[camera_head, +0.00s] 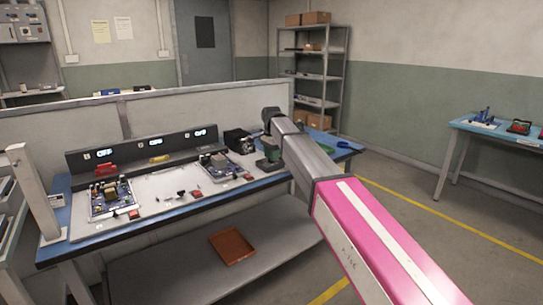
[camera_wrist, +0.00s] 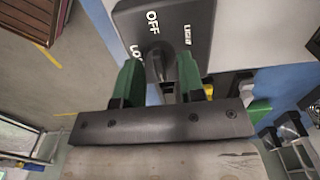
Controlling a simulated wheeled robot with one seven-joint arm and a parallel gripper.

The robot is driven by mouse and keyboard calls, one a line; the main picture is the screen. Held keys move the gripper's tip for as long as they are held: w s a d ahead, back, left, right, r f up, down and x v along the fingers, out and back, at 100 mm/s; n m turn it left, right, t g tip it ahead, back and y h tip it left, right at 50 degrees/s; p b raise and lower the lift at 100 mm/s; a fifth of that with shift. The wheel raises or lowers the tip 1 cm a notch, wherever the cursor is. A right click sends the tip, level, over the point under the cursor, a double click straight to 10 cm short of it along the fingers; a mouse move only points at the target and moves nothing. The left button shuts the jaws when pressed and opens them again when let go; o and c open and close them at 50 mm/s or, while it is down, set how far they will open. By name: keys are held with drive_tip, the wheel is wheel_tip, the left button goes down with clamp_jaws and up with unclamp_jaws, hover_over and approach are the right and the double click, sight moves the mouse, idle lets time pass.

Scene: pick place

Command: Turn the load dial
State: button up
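The load dial (camera_wrist: 156,60) is a dark grey knob on a dark box (camera_wrist: 185,22). White lettering on the box reads OFF, LIGHT and a partly hidden word starting "LO". In the wrist view my gripper (camera_wrist: 160,82) has one green finger on each side of the knob. The fingers are apart with the knob between them; whether both press on it I cannot tell. In the head view my gripper (camera_head: 269,158) is low over the right part of the blue workbench (camera_head: 190,208), and my arm hides much of that spot.
A black unit (camera_head: 239,141) stands left of my gripper. Circuit boards (camera_head: 111,197) (camera_head: 219,167) lie on a white panel, before a dark console (camera_head: 140,152) with lit displays. A partition runs behind the bench. A brown tray (camera_head: 231,246) lies on the lower shelf.

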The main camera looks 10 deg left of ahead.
clamp_jaws()
